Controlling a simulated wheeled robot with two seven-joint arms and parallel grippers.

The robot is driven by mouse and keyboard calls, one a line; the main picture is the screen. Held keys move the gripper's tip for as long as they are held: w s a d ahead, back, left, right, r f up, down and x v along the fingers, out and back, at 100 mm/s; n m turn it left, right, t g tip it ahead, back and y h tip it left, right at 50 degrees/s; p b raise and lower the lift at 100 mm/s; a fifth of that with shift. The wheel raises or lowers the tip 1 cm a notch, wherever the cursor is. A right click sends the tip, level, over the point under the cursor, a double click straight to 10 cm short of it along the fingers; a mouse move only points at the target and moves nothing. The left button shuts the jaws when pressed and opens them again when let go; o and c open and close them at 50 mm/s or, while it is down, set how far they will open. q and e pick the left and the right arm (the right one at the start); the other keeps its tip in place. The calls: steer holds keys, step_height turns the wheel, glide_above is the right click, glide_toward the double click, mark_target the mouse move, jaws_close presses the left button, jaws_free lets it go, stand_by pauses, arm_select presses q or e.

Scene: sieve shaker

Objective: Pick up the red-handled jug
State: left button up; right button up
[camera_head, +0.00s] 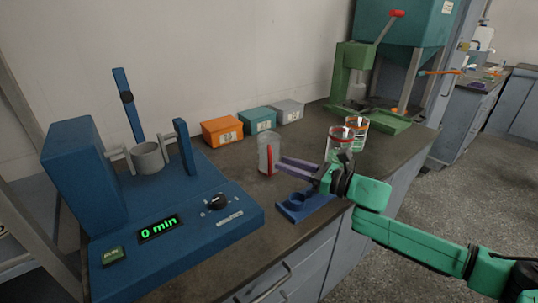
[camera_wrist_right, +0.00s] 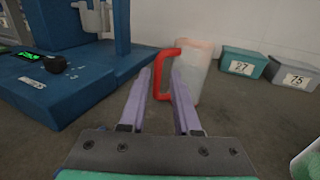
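The red-handled jug (camera_head: 265,150) is a clear, pale, upright vessel on the dark bench, with its red handle (camera_head: 269,160) facing my right gripper. In the right wrist view the jug (camera_wrist_right: 193,72) stands just ahead, with the red handle (camera_wrist_right: 158,86) on its left side. My right gripper (camera_head: 283,165) reaches in from the right, its purple fingers open. In the wrist view the handle shows between the fingertips (camera_wrist_right: 163,72), and the right finger covers part of the jug. I cannot tell whether a finger touches it. My left gripper is not in view.
A blue shaker machine (camera_head: 190,225) reading "0 min" stands at left. Orange (camera_head: 221,131), teal (camera_head: 257,121) and grey (camera_head: 288,111) boxes line the wall. Two glass vessels (camera_head: 338,145) (camera_head: 357,130) stand behind my right wrist. A small blue holder (camera_head: 305,208) lies below it. A green press (camera_head: 352,75) is behind.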

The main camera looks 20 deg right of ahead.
mark_target(270, 175)
steer(key=p+x, duration=0.1)
steer(key=x, duration=0.4)
steer(key=shift+a+r+p, duration=0.1)
steer(key=shift+a+p, duration=0.1)
steer(key=shift+p, duration=0.2)
steer(key=shift+w+a, duration=0.2)
steer(key=shift+s, duration=0.1)
jaws_close()
stand_by(0.6)
